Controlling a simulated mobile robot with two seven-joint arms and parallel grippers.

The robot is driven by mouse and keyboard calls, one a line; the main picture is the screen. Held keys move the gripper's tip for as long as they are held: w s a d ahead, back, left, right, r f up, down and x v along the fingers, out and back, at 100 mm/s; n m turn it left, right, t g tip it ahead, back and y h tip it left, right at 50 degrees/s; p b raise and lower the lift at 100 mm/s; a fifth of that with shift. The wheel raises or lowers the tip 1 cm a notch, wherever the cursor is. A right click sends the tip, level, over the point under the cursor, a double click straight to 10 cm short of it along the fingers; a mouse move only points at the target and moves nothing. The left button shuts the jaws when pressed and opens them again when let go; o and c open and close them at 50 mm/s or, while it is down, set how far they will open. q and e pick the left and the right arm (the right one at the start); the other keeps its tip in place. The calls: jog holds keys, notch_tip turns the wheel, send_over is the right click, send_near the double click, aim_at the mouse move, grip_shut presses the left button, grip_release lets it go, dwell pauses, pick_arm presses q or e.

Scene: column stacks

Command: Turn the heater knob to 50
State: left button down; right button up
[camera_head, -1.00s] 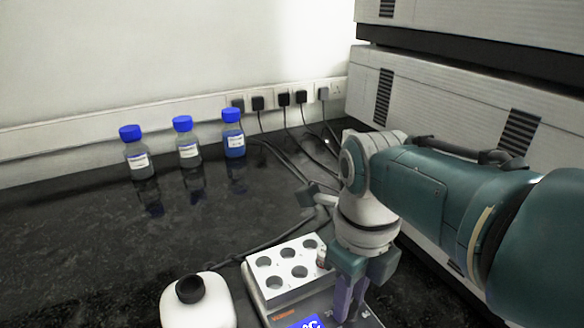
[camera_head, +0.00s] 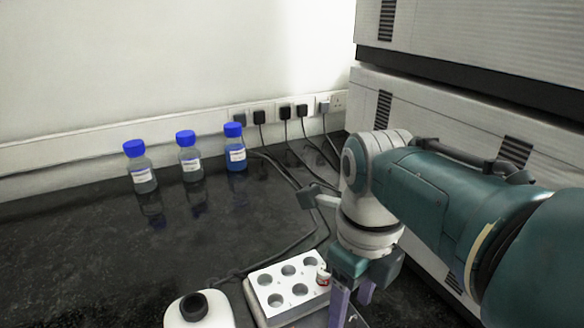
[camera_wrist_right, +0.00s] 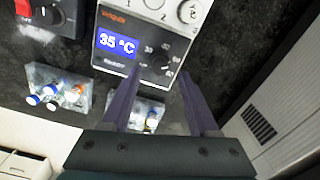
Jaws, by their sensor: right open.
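The heater shows in the right wrist view with a grey front panel (camera_wrist_right: 122,62). Its blue display (camera_wrist_right: 118,44) reads 35 °C. A dial scale with printed numbers lies right of the display; the knob is dark and hard to make out there. In the head view its metal block (camera_head: 290,292) with several round holes is at the bottom, and the front panel is out of frame. My right gripper (camera_head: 350,305) is open beside the block's right side, pointing down. In the right wrist view its two purple fingers (camera_wrist_right: 160,80) are apart at the dial, with nothing visibly held. My left gripper is not in view.
A small vial (camera_head: 323,276) sits in the block's right hole. Blue-capped bottles (camera_head: 190,160) stand near the wall. A clear rack (camera_wrist_right: 58,92) holds several capped tubes. Cables cross the counter behind.

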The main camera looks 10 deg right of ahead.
aim_at(348, 322)
pick_arm(q)
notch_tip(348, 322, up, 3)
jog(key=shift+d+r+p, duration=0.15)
jog(key=shift+p, duration=0.95)
pick_arm(e)
notch_tip(348, 322, up, 6)
jog(key=shift+r, duration=0.25)
